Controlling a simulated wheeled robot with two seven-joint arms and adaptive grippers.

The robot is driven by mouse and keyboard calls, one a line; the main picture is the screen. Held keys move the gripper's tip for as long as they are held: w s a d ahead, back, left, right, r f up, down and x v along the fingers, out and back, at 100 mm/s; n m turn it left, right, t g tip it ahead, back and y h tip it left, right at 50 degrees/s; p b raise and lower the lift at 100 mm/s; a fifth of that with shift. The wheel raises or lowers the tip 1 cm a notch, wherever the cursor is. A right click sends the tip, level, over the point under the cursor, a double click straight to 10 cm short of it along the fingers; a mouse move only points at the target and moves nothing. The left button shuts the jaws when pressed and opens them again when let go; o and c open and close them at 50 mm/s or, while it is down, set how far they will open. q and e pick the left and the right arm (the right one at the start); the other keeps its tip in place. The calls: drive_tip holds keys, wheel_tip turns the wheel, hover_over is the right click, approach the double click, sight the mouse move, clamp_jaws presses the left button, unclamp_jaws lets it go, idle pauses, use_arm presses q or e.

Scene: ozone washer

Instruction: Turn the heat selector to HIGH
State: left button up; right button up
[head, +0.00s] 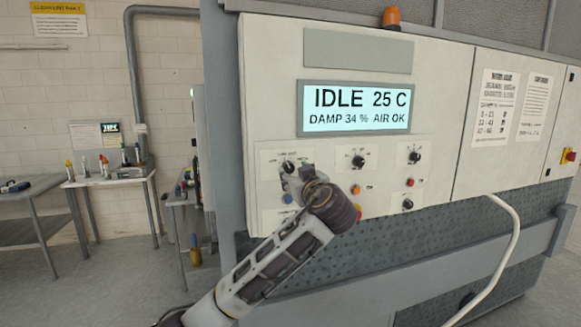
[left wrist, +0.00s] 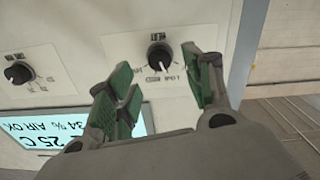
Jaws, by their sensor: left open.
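A round black knob (head: 288,166) with a pointer sits on a white label plate at the left of the machine's control panel; its label is too small to read. In the left wrist view this knob (left wrist: 158,56) lies just beyond and between my green-padded fingers. Two more black knobs, a middle one (head: 358,161) and a right one (head: 414,157), are in the same row. I cannot tell from the lettering which is the heat selector. My left gripper (head: 292,180) is open and empty in front of the left knob, apparently not touching it. My right gripper is not in view.
A display (head: 354,109) reads IDLE 25 C, DAMP 34 %, AIR OK. Below the knobs are small coloured buttons, including a red one (head: 410,182), and another black knob (head: 407,204). A pale hose (head: 513,240) hangs at right. Tables stand at left.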

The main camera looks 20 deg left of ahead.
sight(290, 169)
use_arm(q)
drive_tip(key=p+x, duration=0.1)
drive_tip(key=x, duration=0.3)
drive_tip(key=shift+w+r, duration=0.1)
drive_tip(key=shift+w+a+p, duration=0.3)
drive_tip(key=shift+w, duration=0.2)
drive_tip(key=shift+c, duration=0.5)
drive_tip(key=c, duration=1)
drive_tip(key=shift+o, duration=0.2)
